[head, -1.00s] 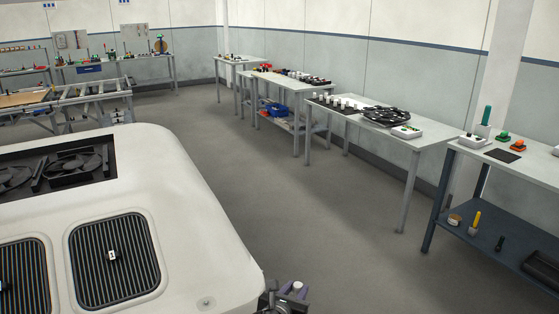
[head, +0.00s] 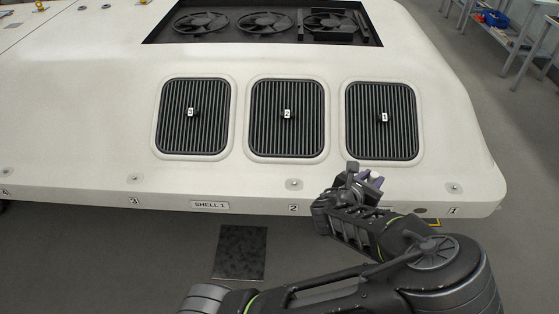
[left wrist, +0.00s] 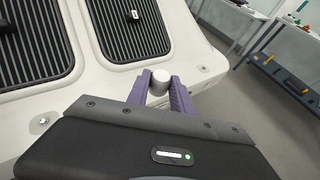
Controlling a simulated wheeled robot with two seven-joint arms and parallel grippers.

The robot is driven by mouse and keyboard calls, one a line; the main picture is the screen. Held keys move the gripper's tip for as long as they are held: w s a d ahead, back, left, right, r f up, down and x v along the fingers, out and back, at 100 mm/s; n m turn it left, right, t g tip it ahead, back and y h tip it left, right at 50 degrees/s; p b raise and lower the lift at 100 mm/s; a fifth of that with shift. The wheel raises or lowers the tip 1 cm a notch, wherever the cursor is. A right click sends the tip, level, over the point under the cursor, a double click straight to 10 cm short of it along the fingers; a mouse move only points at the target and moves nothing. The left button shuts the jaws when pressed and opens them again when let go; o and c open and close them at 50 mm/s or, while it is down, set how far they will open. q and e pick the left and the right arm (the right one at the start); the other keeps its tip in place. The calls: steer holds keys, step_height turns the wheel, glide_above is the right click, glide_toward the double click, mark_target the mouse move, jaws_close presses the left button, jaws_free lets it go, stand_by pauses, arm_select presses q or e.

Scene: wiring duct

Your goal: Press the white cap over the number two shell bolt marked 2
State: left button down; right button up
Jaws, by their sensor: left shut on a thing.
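My left gripper (head: 368,179) is at the front edge of the white shell (head: 250,178), right of the number two bolt (head: 293,184). In the left wrist view the purple fingers are shut on the white cap (left wrist: 158,80), with its round top showing between the tips. The bolt sits in a shallow round recess above the label 2 (head: 293,208), with no cap over it. A bolt recess (left wrist: 42,121) shows at the left of the left wrist view, apart from the cap. My right gripper is not in view.
Other bolts sit along the shell edge, above label 3 (head: 134,178) and label 1 (head: 454,187). Black grilles (head: 287,117) lie behind the edge, with a fan bay (head: 265,22) farther back. A dark mat (head: 240,252) lies on the floor in front.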

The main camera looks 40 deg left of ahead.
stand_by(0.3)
arm_select(q)
steer(key=shift+a+f+b, duration=0.15)
steer(key=shift+b, duration=0.15)
steer(key=s+a+f+n+y+b, duration=0.1)
steer(key=a+f+b, duration=0.1)
steer(key=a+b, duration=0.4)
steer(key=s+a+f+n+y+b, duration=0.1)
steer(key=a+f+n+y+b, duration=0.1)
steer(key=a+b, duration=0.4)
steer(key=s+a+f+n+g+y+b, duration=0.1)
steer(key=a+b, duration=0.4)
steer(key=a, duration=0.5)
steer(key=shift+s+a+f+y+b, duration=0.1)
steer(key=shift+s+f+y+b, duration=0.15)
steer(key=shift+f, duration=0.35)
steer(key=shift+s+a+f+y+b, duration=0.15)
steer(key=shift+f+y, duration=0.1)
steer(key=shift+f, duration=0.35)
steer(key=shift+r, duration=0.15)
steer(key=shift+s, duration=0.1)
step_height(320, 180, down, 6)
steer(key=b, duration=0.4)
steer(key=shift+d+r, duration=0.1)
